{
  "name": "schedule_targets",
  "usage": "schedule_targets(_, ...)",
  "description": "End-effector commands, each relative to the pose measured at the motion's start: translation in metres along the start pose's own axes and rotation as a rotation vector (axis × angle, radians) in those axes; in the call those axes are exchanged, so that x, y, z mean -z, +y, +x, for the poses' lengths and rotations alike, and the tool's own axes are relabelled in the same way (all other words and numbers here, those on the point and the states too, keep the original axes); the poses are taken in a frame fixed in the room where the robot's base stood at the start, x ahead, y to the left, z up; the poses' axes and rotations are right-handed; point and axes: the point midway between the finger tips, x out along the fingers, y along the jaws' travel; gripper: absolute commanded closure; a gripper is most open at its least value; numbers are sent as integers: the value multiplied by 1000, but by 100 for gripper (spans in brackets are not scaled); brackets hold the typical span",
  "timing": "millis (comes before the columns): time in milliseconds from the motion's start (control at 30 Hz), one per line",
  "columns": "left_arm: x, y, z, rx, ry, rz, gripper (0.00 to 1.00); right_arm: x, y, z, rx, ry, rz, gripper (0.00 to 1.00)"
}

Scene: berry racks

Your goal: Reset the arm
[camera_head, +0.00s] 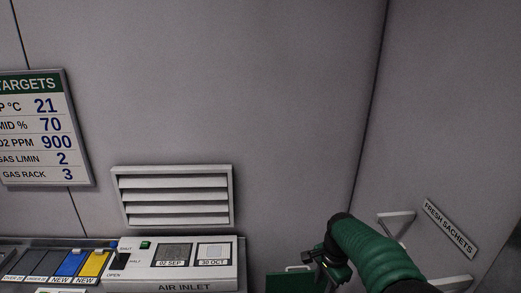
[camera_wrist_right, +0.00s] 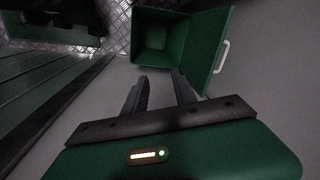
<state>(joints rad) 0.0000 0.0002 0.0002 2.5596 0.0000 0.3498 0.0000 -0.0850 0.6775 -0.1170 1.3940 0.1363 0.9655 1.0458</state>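My right arm comes in from the lower right of the head view, in a green sleeve, with the right gripper (camera_head: 328,268) at its end, small and dark there. In the right wrist view the right gripper (camera_wrist_right: 162,90) has its two dark fingers apart with nothing between them. Beyond the fingertips is an open green bin (camera_wrist_right: 160,45), which looks empty. The gripper is apart from the bin as far as I can tell. My left gripper is in neither view.
An air inlet unit (camera_head: 222,273) with a lever stands below a wall vent (camera_head: 175,197). A targets board (camera_head: 45,130) hangs at left. Blue and yellow cards (camera_head: 72,262) lie at lower left. A fresh sachets sign (camera_head: 449,229) and a white handle (camera_head: 395,222) are at right.

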Motion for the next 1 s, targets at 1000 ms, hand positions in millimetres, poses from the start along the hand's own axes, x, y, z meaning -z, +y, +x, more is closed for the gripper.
schedule_targets(1000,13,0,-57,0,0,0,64,-80,231,-54,50,124,-1089,67)
